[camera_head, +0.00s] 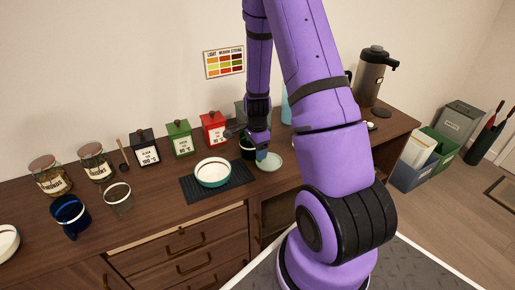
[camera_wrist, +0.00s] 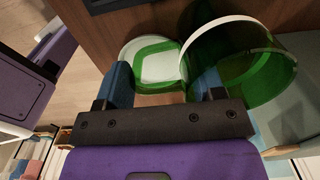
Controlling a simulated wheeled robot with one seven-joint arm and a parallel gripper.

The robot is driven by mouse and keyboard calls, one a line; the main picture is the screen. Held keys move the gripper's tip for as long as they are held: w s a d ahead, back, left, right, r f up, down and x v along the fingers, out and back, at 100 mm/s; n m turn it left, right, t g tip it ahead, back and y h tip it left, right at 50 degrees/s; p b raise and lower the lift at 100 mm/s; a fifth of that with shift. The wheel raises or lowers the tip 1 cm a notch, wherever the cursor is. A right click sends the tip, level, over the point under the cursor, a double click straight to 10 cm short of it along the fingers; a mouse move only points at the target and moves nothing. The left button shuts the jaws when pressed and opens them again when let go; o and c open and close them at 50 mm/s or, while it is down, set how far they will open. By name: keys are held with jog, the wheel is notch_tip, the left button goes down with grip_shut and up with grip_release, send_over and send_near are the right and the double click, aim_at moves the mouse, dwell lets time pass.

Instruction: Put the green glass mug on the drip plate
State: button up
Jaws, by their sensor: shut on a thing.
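The green glass mug (camera_wrist: 225,62) has a pale rim and shows large at the right of the wrist view. In the head view it is a dark shape (camera_head: 247,150), partly hidden by my gripper. I cannot tell whether the mug touches the counter. A dark round disc (camera_head: 381,112), seemingly the drip plate, lies below the airpot's spout at the far right.
A pale saucer (camera_head: 270,163) lies beside my gripper. A white and teal bowl (camera_head: 213,173) stands on a black mat (camera_head: 237,178). Red (camera_head: 213,128) and green (camera_head: 180,140) tins stand behind. The airpot (camera_head: 369,77) is beyond my arm, which hides the counter between.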

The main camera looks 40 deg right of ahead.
jog(key=o, duration=1.1)
